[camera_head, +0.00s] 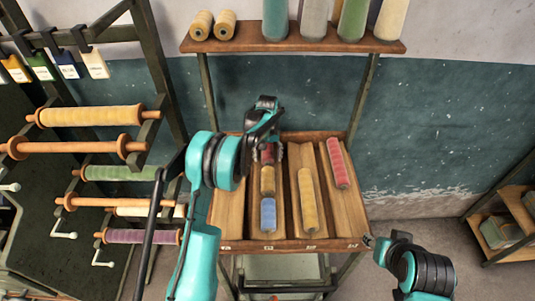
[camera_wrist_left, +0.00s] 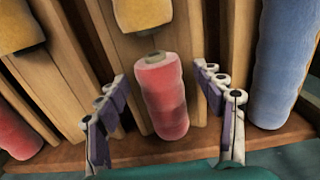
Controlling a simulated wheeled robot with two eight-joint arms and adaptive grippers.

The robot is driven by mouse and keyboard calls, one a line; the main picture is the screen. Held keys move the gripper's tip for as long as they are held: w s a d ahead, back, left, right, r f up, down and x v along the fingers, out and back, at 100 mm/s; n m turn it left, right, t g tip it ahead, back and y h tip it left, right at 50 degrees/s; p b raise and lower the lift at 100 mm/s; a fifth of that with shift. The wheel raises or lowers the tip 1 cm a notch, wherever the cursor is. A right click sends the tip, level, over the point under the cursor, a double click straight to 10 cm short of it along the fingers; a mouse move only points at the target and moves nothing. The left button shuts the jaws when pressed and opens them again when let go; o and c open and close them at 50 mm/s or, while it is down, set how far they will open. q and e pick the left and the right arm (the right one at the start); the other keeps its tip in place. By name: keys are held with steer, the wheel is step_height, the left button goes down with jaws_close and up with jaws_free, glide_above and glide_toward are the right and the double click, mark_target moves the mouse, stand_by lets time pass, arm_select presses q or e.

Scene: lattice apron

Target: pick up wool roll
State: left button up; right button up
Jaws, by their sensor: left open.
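A red wool roll (camera_head: 267,154) lies at the back of a lane in the slanted wooden tray (camera_head: 290,245), partly hidden by my left gripper (camera_head: 265,140). In the left wrist view this red roll (camera_wrist_left: 166,100) lies between the spread fingers of the left gripper (camera_wrist_left: 160,78), with a gap on each side. An orange-yellow roll (camera_head: 268,181) and a blue roll (camera_head: 268,214) lie in front of it in the same lane. A yellow roll (camera_head: 308,200) and another red roll (camera_head: 338,163) lie in lanes to the right. My right gripper (camera_head: 371,241) is low at the tray's right front.
Wooden dividers (camera_wrist_left: 62,75) separate the lanes. A shelf (camera_head: 290,46) with large spools stands above the tray. A rack of rods with rolls (camera_head: 92,116) stands left. Another blue roll (camera_wrist_left: 284,65) shows at right in the wrist view.

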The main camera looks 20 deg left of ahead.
arm_select(q)
steer(key=c, duration=1.3)
steer(key=shift+r, duration=0.1)
